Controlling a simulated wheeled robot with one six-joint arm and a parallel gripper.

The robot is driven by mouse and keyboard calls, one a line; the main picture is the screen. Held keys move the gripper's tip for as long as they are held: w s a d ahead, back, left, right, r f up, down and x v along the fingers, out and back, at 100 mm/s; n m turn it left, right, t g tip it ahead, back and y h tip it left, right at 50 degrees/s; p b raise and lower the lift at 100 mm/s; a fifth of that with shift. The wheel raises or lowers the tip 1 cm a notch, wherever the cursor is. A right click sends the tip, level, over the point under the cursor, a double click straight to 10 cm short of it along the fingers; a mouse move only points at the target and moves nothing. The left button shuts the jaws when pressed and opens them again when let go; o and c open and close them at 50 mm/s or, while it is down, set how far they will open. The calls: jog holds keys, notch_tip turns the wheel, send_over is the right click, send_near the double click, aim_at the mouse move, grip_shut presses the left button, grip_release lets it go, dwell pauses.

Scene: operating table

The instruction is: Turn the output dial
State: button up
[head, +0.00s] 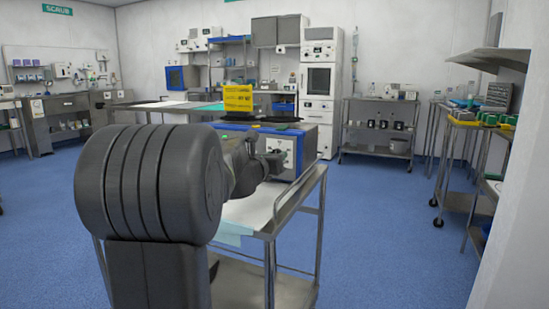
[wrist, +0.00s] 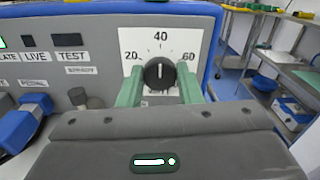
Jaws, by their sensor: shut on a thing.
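The output dial (wrist: 159,74) is a round black knob on a white scale plate marked 20, 40 and 60. Its white pointer line stands roughly upright, towards 40. My gripper (wrist: 160,82) has its two green fingers on the left and right sides of the dial, shut on it. In the head view my gripper (head: 273,163) reaches the white plate on the front of the blue and grey device (head: 308,146). The dial itself is hidden there by my gripper.
Left of the dial, the device's panel has buttons labelled LIVE and TEST (wrist: 70,41), a grey knob (wrist: 80,98) and a blue connector (wrist: 25,122). The device stands on a metal cart (head: 300,200) with a raised rail. Shelves with supplies (head: 470,125) stand at the right, with open floor between.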

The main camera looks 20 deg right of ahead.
jog(key=o, duration=1)
jog(key=p+v, duration=0.1)
jog(key=v, duration=1.3)
jog(key=shift+w+p, duration=0.1)
jog(key=shift+p, duration=0.3)
jog(key=b+x, duration=0.1)
jog(key=x, duration=1.3)
jog(key=shift+b, duration=0.4)
